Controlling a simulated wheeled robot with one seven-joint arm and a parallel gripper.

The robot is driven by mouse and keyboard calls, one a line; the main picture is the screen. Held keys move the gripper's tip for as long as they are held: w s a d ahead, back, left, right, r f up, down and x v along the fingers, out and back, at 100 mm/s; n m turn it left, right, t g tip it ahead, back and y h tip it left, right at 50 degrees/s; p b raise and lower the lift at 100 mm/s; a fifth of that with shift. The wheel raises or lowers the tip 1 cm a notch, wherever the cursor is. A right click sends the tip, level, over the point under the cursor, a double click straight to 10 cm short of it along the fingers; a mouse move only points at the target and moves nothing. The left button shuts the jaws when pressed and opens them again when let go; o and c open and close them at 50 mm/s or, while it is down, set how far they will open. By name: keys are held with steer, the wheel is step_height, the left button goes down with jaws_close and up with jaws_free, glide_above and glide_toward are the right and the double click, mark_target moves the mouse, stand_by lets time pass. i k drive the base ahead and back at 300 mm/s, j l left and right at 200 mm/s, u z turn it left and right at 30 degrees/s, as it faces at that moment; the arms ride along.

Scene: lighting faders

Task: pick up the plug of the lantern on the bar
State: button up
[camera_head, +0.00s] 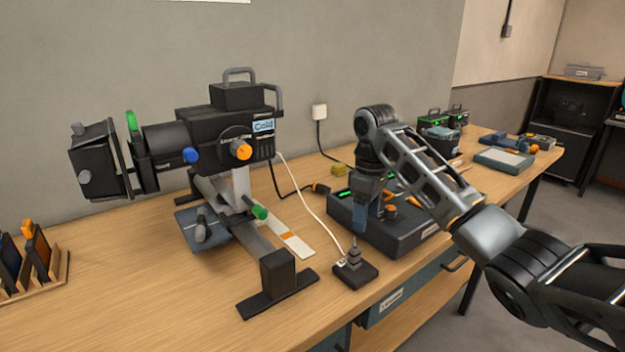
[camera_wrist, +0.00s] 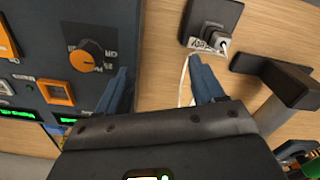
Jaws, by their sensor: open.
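The black lantern (camera_head: 205,130), marked "Cold", stands on the bar and its stand (camera_head: 280,270) at the left of the bench. A white cord (camera_head: 312,205) runs from near its rear to a pale plug (camera_head: 342,263) at a small black block (camera_head: 362,276). In the wrist view the plug (camera_wrist: 222,41) sits at the block's edge beside a white label. My gripper (camera_head: 362,215) is open and empty, above the bench between block and console; both blue fingers show in the wrist view (camera_wrist: 157,65).
A black console (camera_head: 400,232) with orange knobs and green displays lies close beside my gripper. Several boxes (camera_head: 440,138) stand farther back. A wooden rack (camera_head: 45,275) is at the far left. Bare bench (camera_head: 180,300) lies at the front left.

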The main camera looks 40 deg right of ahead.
mark_target(315, 186)
steer(key=i+l, duration=0.2)
steer(key=i, duration=0.3)
steer(key=i+l, duration=0.2)
steer(key=i, duration=0.25)
